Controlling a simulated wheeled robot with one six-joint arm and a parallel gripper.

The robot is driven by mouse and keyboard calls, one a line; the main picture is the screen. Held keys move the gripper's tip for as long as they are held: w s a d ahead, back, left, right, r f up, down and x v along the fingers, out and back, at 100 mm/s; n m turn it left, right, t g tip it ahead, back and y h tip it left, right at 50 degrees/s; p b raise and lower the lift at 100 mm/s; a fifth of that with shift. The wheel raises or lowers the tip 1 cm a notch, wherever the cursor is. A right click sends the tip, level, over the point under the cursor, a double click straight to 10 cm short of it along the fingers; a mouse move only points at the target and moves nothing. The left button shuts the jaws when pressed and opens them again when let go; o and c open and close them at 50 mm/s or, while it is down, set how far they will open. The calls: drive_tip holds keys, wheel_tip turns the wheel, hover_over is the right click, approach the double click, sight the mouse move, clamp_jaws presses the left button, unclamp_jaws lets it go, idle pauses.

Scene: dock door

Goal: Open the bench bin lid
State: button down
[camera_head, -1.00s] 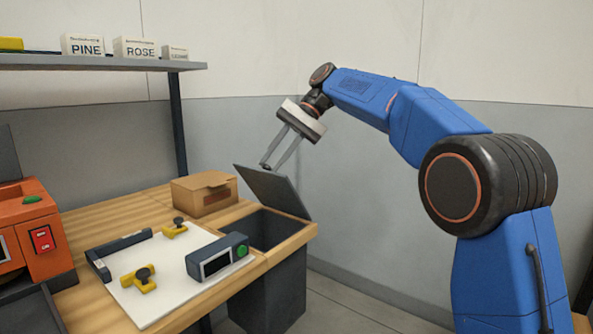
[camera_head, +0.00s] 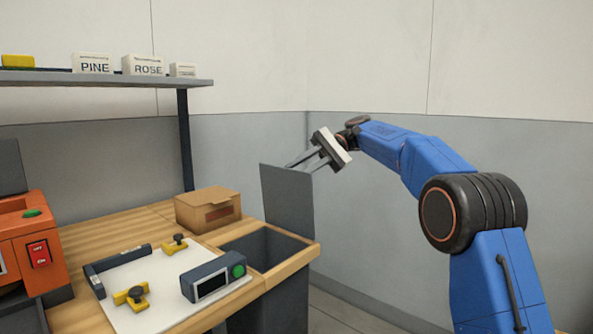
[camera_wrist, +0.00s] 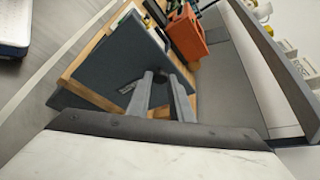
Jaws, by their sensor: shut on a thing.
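The bench bin lid (camera_head: 287,201) is a flat dark grey panel standing about upright above the open bin (camera_head: 272,243) at the bench's right end. My gripper (camera_head: 302,162) is at the lid's upper edge, its fingertips partly hidden behind the lid in the head view. In the wrist view the lid (camera_wrist: 112,65) fills the middle left, and my gripper (camera_wrist: 160,82) has its fingers close together against it near a small dark handle (camera_wrist: 130,87). The gripper is shut on the lid's handle. The bin's inside looks dark and empty where visible.
On the bench are a cardboard box (camera_head: 208,209), a white board (camera_head: 160,292) with yellow clamps, and a grey device (camera_head: 213,277) with a green button. An orange machine (camera_head: 30,250) stands at left. A shelf (camera_head: 100,79) with labelled boxes hangs above. The wall is behind the lid.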

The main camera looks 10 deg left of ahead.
drive_tip(key=c, duration=1.6)
unclamp_jaws()
